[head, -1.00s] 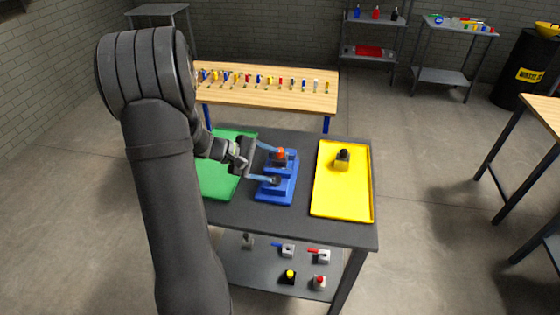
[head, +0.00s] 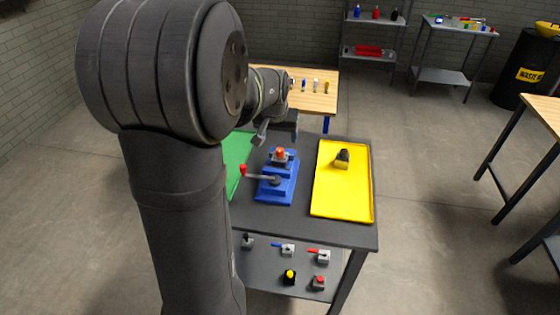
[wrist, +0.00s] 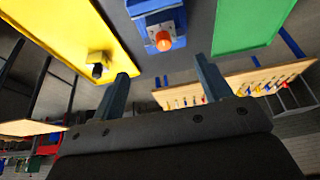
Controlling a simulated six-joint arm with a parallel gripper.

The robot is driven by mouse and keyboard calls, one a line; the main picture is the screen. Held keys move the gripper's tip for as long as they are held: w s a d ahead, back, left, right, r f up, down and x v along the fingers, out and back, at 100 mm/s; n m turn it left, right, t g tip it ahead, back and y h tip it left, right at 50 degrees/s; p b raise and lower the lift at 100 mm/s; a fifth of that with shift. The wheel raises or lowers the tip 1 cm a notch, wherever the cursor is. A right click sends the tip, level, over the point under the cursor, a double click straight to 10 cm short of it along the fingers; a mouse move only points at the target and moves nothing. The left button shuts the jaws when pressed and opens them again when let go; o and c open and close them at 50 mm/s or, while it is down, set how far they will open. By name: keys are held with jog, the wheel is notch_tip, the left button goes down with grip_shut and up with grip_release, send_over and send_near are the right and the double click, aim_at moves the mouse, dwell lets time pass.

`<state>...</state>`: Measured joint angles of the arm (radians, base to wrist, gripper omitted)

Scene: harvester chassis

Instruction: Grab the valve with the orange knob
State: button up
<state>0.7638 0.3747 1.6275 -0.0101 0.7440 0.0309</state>
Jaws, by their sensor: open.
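The valve with the orange knob (head: 280,154) sits upright at the far end of a blue stepped stand (head: 268,190) on the dark table. In the wrist view the orange knob (wrist: 163,41) shows at top centre, with the blue stand (wrist: 150,8) around its base. My gripper (head: 279,134) is open and empty, above and a little behind the valve in the head view. In the wrist view the two fingers (wrist: 163,70) are spread wide, and the knob appears beyond their tips, between them. The fingers do not appear to touch it.
A lever with a red tip (head: 243,170) sticks out left from the stand's near part. A yellow tray (head: 340,200) holds a yellow and black valve (head: 342,159) to the right. A wooden bench (head: 318,101) stands behind.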

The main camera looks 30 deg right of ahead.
aim_at(280, 157)
jog(key=x, duration=0.9)
jog(key=shift+w+f, duration=0.1)
jog(key=shift+f, duration=0.2)
jog(key=shift+x, duration=2.65)
jog(key=shift+w+a, duration=0.1)
jog(key=shift+a, duration=0.1)
jog(key=c, duration=1.4)
jog(key=shift+r, duration=0.1)
